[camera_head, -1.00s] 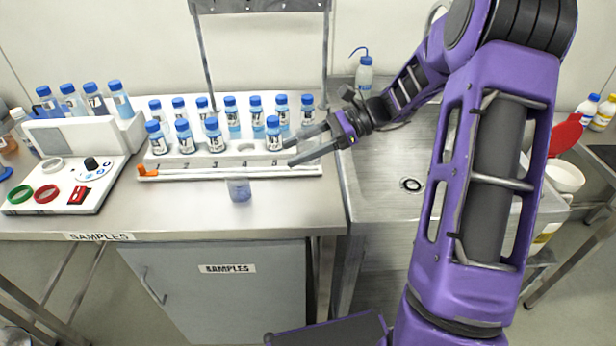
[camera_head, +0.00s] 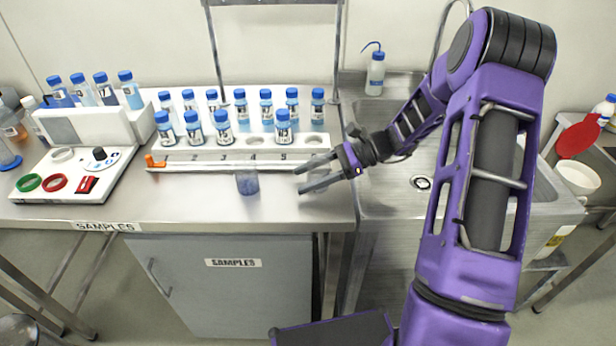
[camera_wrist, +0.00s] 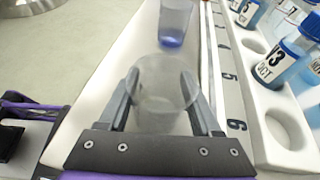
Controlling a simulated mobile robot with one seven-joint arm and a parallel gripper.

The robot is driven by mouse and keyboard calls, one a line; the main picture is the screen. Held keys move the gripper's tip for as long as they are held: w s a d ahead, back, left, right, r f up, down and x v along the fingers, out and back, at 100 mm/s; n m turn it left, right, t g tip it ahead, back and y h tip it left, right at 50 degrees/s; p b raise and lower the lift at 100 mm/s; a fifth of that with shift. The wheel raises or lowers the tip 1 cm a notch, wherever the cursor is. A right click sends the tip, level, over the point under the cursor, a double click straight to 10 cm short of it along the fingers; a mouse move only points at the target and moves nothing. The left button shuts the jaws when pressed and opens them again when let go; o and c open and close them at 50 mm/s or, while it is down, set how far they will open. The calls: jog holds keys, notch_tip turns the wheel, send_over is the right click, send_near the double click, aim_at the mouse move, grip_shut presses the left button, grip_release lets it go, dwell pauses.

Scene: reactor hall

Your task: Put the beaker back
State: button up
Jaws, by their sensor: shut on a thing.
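In the wrist view, a clear, apparently empty beaker (camera_wrist: 163,84) stands between the fingers of my gripper (camera_wrist: 160,88), which is shut on it. In the head view, my gripper (camera_head: 299,178) is over the counter's right part, just in front of the rack's right end; the clear beaker is too faint to make out there. A second beaker (camera_head: 247,183) with blue-violet contents stands upright on the counter left of my fingertips. It also shows ahead of the fingers in the wrist view (camera_wrist: 174,22). How high the held beaker is above the counter I cannot tell.
A white numbered rack (camera_head: 210,157) with several blue-capped vials lies behind, with empty holes toward its right. A white device (camera_head: 75,170) with coloured rings stands left. A steel sink (camera_head: 420,183) lies right, with a wash bottle (camera_head: 375,72) behind. The front counter strip is mostly clear.

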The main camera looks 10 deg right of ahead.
jog(key=o, duration=1.4)
jog(key=shift+f, duration=0.1)
jog(key=shift+d+r, duration=0.1)
jog(key=shift+r, duration=0.1)
jog(key=v, duration=1.1)
jog(key=shift+s+d+r+p, duration=0.1)
jog(key=shift+d+p, duration=0.2)
jog(key=shift+d, duration=0.1)
